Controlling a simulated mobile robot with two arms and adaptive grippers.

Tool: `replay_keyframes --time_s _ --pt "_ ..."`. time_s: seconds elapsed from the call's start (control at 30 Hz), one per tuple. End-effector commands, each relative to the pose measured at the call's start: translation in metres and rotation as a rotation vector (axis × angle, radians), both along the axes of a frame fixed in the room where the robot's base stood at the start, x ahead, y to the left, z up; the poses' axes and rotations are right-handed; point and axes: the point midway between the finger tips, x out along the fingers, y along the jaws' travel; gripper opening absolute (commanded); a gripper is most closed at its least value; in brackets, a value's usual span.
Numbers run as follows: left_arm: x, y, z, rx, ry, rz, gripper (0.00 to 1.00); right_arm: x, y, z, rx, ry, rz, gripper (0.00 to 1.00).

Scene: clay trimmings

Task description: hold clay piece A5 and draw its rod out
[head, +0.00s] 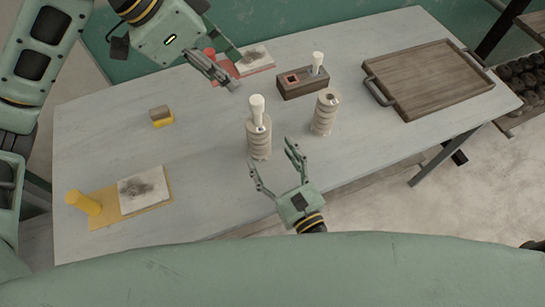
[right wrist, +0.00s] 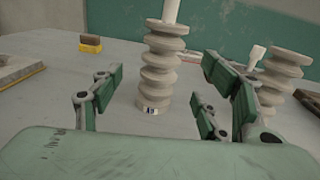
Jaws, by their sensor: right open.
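A ribbed grey clay piece (head: 259,143) stands upright on the table with a pale rod (head: 256,108) sticking up from its top. In the right wrist view the same piece (right wrist: 163,72) is ahead, between the finger lines; its small label looks like A5 but is hard to read. Its rod (right wrist: 171,10) is cut off by the frame's top. My right gripper (head: 271,158) is open and empty on the near side of the piece, apart from it. My left gripper (head: 238,72) looks open and empty, above the table's back, away from the piece.
A second ribbed piece (head: 325,115) stands close on the right, without a rod. Behind is a dark wooden block (head: 301,86) with a pale rod (head: 317,62) and a square recess. A wooden tray (head: 428,80) lies at right. A yellow board (head: 155,213) lies front left.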

Motion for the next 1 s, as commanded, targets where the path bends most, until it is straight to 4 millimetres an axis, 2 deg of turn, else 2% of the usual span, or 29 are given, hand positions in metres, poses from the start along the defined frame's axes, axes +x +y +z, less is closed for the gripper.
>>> replay_keyframes --time_s 0.17,0.6,1.0 --pt "0.000 0.000 0.000 0.000 0.000 0.000 0.31 0.011 0.004 -0.001 0.054 0.025 -0.016 0.68" --pt "0.000 0.000 0.000 0.000 0.000 0.000 0.31 0.067 0.026 -0.001 0.051 0.024 -0.015 0.68" --pt "0.000 0.000 0.000 0.000 0.000 0.000 0.31 0.074 0.029 -0.001 0.048 0.023 -0.013 0.68"
